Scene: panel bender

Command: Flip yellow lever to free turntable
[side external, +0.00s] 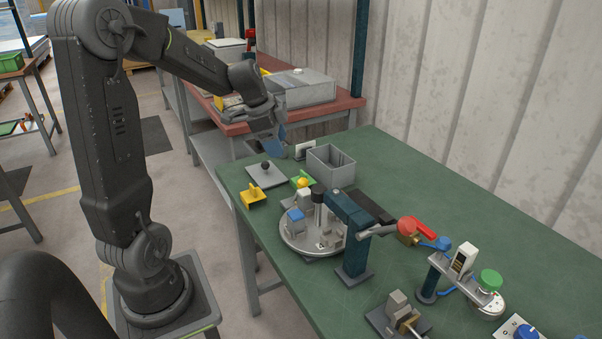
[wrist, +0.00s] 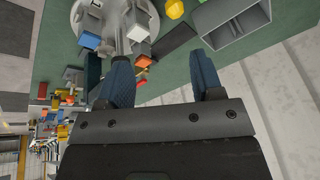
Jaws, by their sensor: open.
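The grey round turntable (side external: 292,240) lies on the green bench with a blue block, grey blocks and a dark post on it. It also shows at the top of the wrist view (wrist: 88,18). A yellow bracket-like piece (side external: 253,196) sits at the bench's left edge. I cannot tell which yellow part is the lever. My gripper (side external: 273,148) is open and empty, above the bench's far-left end, apart from both; its blue fingers (wrist: 163,80) are spread.
A grey open bin (side external: 331,165) and a grey plate with a black knob (side external: 266,174) are near my gripper. A dark teal press arm (side external: 352,235) overhangs the turntable. A red-handled valve (side external: 415,230) and a green-knobbed fixture (side external: 489,281) stand right.

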